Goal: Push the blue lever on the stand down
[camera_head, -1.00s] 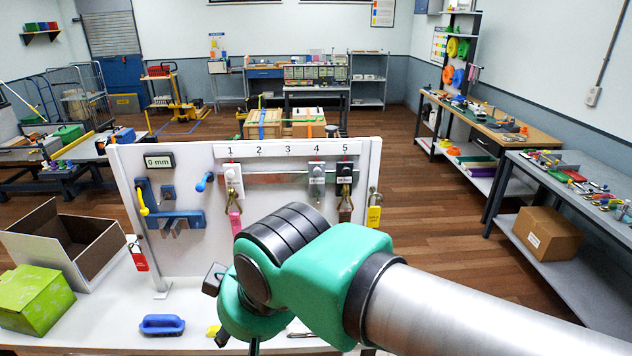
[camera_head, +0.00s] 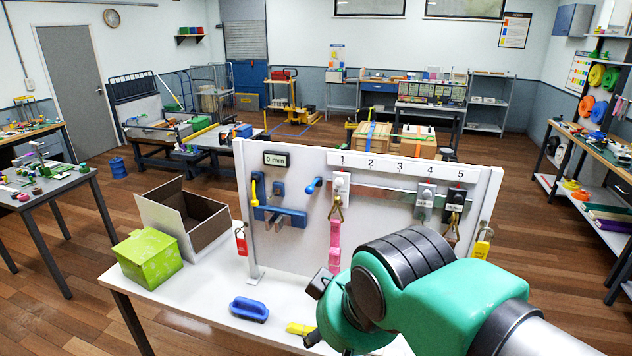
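The blue lever (camera_head: 313,186) sticks out from the front of the white upright panel (camera_head: 290,240) of the stand, left of the number strip. Its rounded blue end points down and left. My green and dark arm crosses the lower right, in front of the panel's right part and the table. It is apart from the lever in the picture. My gripper is not visible; it lies hidden behind the arm or below the frame.
The panel also carries a blue bracket (camera_head: 281,214), a 0 mm display (camera_head: 276,159) and hanging straps, including a pink one (camera_head: 335,240). On the white table (camera_head: 200,297) are an open carton (camera_head: 165,220), a green box (camera_head: 148,257) and a blue-handled block (camera_head: 249,309).

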